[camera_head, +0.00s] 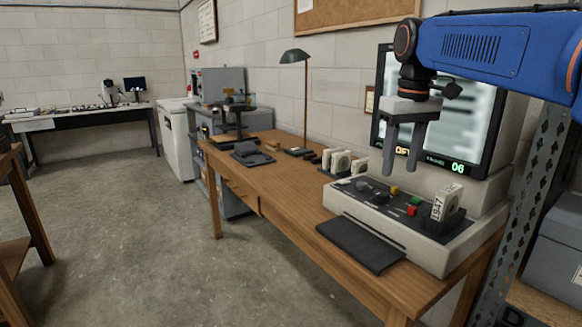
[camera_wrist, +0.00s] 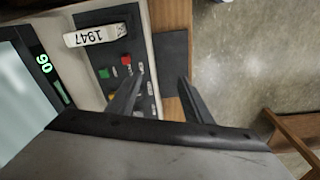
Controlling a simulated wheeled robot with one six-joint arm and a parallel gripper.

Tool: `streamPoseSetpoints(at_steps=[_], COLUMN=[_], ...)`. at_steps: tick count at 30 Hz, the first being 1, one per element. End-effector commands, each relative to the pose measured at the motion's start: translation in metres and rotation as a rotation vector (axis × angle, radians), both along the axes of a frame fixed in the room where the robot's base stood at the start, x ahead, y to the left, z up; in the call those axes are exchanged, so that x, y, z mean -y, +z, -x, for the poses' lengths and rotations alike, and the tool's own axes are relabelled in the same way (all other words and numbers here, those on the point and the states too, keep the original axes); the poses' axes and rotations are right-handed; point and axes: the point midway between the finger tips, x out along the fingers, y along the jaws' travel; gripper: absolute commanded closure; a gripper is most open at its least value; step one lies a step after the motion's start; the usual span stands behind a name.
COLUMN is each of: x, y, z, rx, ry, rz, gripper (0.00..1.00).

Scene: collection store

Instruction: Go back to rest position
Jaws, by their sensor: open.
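My gripper (camera_head: 403,172) hangs from my blue arm in the head view, pointing down. Its two grey fingers are apart with nothing between them. It is above the control panel of a light-coloured machine (camera_head: 435,262) with a lit screen (camera_head: 440,125) showing "06". A white box labelled 1947 (camera_head: 446,203) stands in a dark holder at the panel's right end. In the wrist view my gripper (camera_wrist: 160,92) shows two separated dark fingers over the panel and table edge, and the 1947 box (camera_wrist: 95,35) lies beyond them at the upper left.
A wooden table (camera_head: 285,195) carries the machine, a dark flat pad (camera_head: 360,245), several white boxes (camera_head: 341,161) and a green lamp (camera_head: 295,57). A perforated metal rack post (camera_head: 530,200) stands close at the right. The concrete floor (camera_head: 120,215) at the left is largely clear.

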Motion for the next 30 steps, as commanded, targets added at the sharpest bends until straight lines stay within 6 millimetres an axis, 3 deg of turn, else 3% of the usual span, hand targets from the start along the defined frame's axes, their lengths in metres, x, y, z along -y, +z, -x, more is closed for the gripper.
streamPoseSetpoints(at_steps=[11,21,30], x=[0.021,0.034,0.040], y=[-0.076,-0.169,-0.246], z=[0.097,0.180,0.234], rx=[0.118,0.225,0.301], ry=[-0.117,-0.222,-0.294], rz=[-0.021,-0.046,-0.067], gripper=[0.54,0.54,0.54])
